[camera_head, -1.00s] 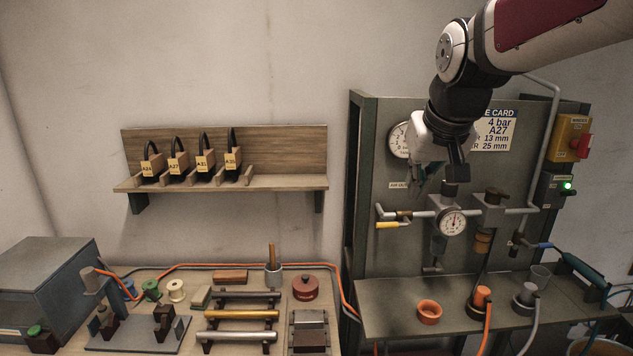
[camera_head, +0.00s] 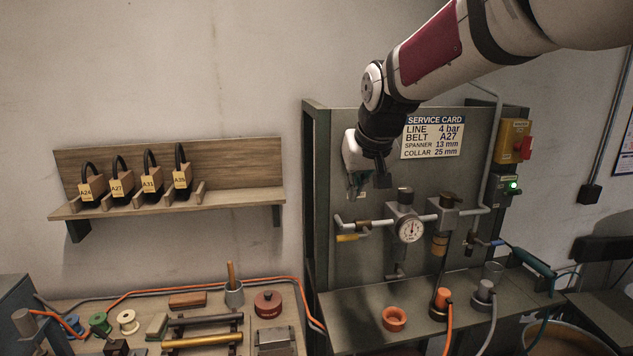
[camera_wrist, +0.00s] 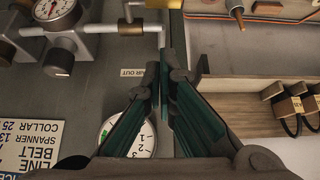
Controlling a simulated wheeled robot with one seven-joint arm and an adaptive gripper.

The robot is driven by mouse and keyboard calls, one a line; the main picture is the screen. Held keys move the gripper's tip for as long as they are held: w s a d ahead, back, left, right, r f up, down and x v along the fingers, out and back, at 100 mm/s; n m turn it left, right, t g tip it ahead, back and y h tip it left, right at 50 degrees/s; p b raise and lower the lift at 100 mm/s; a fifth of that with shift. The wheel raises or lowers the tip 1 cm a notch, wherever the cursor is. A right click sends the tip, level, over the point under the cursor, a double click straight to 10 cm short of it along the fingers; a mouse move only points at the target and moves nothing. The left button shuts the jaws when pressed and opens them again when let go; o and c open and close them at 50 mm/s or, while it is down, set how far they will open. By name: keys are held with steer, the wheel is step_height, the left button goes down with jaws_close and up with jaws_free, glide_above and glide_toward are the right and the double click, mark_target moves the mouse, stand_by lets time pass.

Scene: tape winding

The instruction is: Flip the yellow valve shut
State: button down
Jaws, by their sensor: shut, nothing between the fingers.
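The yellow valve handle (camera_head: 347,238) lies roughly level at the left end of the pipe on the grey-green panel (camera_head: 345,160). In the wrist view the yellow handle (camera_wrist: 163,4) is cut by the top edge, beyond the fingertips. My gripper (camera_head: 355,192) is in front of the panel, above the valve handle and apart from it. In the wrist view its teal-lined fingers (camera_wrist: 168,72) come together at the tips and hold nothing. They partly cover a white dial (camera_wrist: 138,140).
A pressure gauge (camera_head: 410,229) and brass fittings sit on the pipe right of the handle. The panel's shelf below holds an orange ring (camera_head: 395,318) and hoses. A wooden shelf (camera_head: 240,200) with belts hangs to the left. The air before the valve looks clear.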

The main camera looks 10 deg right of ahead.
steer(key=x, duration=0.5)
steer(key=shift+f, duration=0.25)
step_height(320, 180, down, 3)
steer(key=shift+s+f, duration=0.1)
steer(key=shift+s, duration=0.1)
steer(key=shift+f+p, duration=0.3)
steer(key=shift+f, duration=0.2)
steer(key=shift+w+f+b, duration=0.1)
steer(key=shift+b, duration=0.3)
steer(key=shift+a+b, duration=0.1)
steer(key=shift+b, duration=0.25)
steer(key=shift+f+b, duration=0.1)
steer(key=shift+b, duration=0.2)
